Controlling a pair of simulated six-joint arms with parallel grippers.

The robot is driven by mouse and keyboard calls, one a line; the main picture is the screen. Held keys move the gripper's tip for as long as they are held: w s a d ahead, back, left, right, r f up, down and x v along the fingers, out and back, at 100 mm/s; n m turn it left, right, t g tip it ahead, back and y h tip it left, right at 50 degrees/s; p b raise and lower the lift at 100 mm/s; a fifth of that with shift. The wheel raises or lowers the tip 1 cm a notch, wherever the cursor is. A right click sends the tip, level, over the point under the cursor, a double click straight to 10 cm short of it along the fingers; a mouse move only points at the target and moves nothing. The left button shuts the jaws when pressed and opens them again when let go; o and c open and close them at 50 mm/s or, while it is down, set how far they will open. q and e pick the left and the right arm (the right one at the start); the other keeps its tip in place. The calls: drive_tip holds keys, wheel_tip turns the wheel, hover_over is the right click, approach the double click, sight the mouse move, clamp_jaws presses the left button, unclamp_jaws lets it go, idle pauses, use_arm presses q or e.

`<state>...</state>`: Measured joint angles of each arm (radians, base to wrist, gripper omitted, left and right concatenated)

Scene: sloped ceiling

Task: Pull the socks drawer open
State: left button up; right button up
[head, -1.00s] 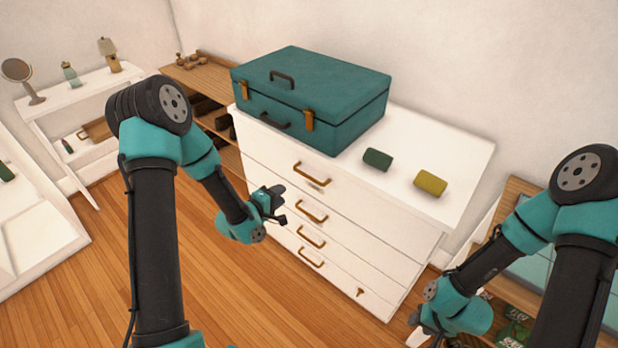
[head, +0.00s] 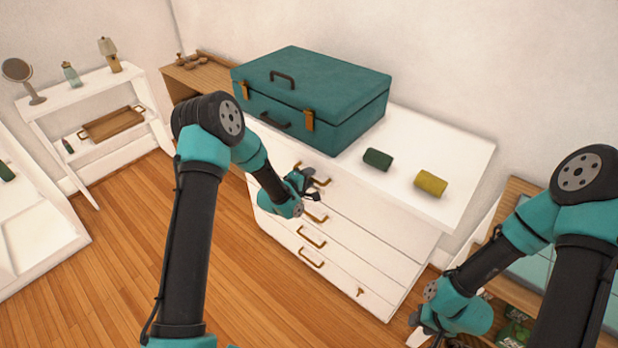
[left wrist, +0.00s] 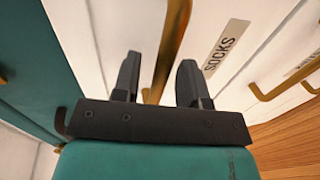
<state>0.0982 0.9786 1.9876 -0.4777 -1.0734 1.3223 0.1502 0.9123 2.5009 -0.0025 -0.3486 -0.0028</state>
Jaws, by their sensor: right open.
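The white chest of drawers (head: 350,215) has brass handles. Its top drawer carries the SOCKS label (left wrist: 225,47), readable in the left wrist view, and looks shut. The socks drawer's brass handle (left wrist: 172,48) runs between my left fingers in that view; it also shows partly behind the gripper in the head view (head: 323,181). My left gripper (head: 308,183) is open at the top drawer's front, its fingers (left wrist: 160,70) on either side of the handle. I cannot tell whether they touch it. My right gripper (head: 438,340) is low at the right, partly cut off by the frame.
A teal suitcase (head: 325,85), a green roll (head: 378,159) and a yellow roll (head: 431,183) lie on the chest top. Lower drawer handles (head: 312,237) are below. A wooden shelf (head: 515,310) stands at right. The floor in front is clear.

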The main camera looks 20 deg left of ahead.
use_arm(q)
drive_tip(key=shift+w+d, duration=0.1)
drive_tip(key=shift+w, duration=0.05)
clamp_jaws()
idle(0.4)
